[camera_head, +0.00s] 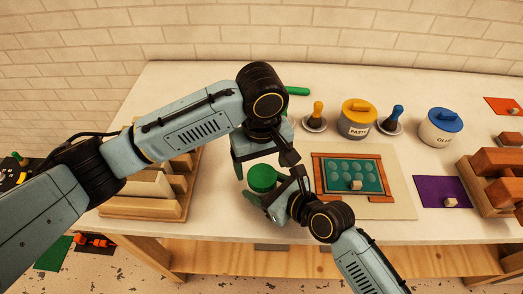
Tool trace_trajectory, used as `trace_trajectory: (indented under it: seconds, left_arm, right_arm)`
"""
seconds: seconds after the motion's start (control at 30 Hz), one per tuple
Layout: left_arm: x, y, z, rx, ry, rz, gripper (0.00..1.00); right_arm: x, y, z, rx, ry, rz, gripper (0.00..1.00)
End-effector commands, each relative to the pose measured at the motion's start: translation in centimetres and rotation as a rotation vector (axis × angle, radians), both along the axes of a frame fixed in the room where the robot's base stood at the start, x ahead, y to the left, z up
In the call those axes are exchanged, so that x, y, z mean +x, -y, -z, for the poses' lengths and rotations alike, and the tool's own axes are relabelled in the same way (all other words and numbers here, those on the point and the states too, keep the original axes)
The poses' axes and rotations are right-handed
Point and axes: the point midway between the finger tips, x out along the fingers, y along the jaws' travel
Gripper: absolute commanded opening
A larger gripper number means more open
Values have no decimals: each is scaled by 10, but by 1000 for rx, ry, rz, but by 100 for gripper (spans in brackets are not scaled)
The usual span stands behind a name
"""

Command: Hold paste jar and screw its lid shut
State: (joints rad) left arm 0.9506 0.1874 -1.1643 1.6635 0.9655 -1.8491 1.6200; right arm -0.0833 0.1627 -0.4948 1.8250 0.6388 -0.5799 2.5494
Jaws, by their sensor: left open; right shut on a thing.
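A green round thing (263,177) is held between the fingers of my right gripper (267,194) near the table's front edge. Its lower part is hidden by the gripper, so I cannot tell whether it is a lid alone or a lidded jar. My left gripper (263,158) is open just above and behind it, with its fingers spread to either side.
A white jar (437,134) with a blue lid stands at the back right. Yellow (317,112) and blue (395,116) handled tools stand beside the paste jar. A framed green board (342,178) lies right of the grippers. Wooden racks stand at the left (150,207) and right (483,190).

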Motion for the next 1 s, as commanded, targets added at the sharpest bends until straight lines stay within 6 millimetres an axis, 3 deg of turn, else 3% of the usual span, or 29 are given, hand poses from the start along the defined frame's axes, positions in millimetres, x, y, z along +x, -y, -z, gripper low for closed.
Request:
trace_trajectory:
  seconds: [0.23, 0.6, 0.93, 1.0]
  left_arm:
    - [0, 0, 28, 0, 0, 0, 79]
    - [0, 0, 33, -1, 1, 0, 79]
    - [0, -1, 33, 1, 1, 0, 36]
    - [0, -1, 33, 1, 1, 2, 34]
  right_arm:
    - [0, 1, 1, -2, 0, 1, 0]
    - [0, 1, 0, -2, 0, 1, 0]
    - [0, 1, 0, -2, 1, 1, 0]
    - [1, 1, 0, -1, 0, 3, 0]
